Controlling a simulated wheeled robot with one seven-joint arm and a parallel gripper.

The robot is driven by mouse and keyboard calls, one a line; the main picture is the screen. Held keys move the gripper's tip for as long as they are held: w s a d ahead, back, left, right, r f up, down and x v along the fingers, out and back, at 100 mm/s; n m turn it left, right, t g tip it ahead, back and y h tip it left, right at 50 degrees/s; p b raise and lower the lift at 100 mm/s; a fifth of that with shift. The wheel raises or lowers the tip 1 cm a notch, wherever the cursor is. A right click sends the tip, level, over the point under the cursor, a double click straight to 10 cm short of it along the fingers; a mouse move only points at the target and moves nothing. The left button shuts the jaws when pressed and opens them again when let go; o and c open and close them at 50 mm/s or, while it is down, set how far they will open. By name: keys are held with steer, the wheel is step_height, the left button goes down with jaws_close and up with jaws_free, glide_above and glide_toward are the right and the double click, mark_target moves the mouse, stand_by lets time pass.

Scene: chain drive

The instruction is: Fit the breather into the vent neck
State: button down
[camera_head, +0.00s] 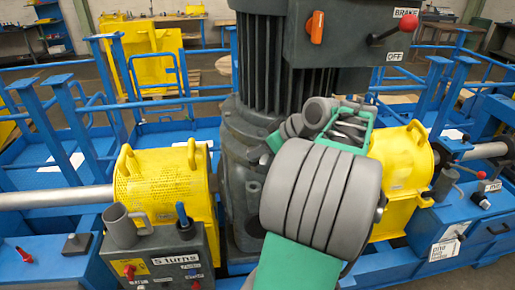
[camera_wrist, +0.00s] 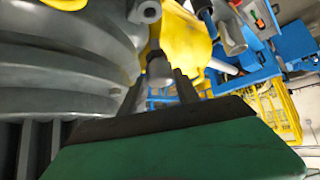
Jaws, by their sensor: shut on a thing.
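In the wrist view my gripper (camera_wrist: 158,82) has its two dark fingers on either side of a small grey piece with a rounded end, which I take to be the breather (camera_wrist: 158,68). The fingers are shut on it. Beyond it, a short grey round stub with a dark opening, probably the vent neck (camera_wrist: 147,11), stands at the edge of the large grey housing (camera_wrist: 60,55). The breather appears apart from this stub. In the head view my own arm covers the fingertips, the breather and the neck.
The dark grey gearmotor (camera_head: 262,60) stands in the middle, with a brake box (camera_head: 350,40) and red-knobbed lever at upper right. Yellow guards stand left (camera_head: 165,185) and right (camera_head: 400,165) of it. A control box (camera_head: 165,262) is at lower left. Blue rails surround the frame.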

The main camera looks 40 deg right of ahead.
steer(key=shift+f+b, duration=2.3)
steer(key=shift+f, duration=0.6)
steer(key=shift+f+b, duration=1.9)
steer(key=shift+f, duration=0.15)
steer(key=c, duration=0.8)
jaws_free()
steer(key=v, duration=0.7)
steer(key=shift+s+r, duration=0.3)
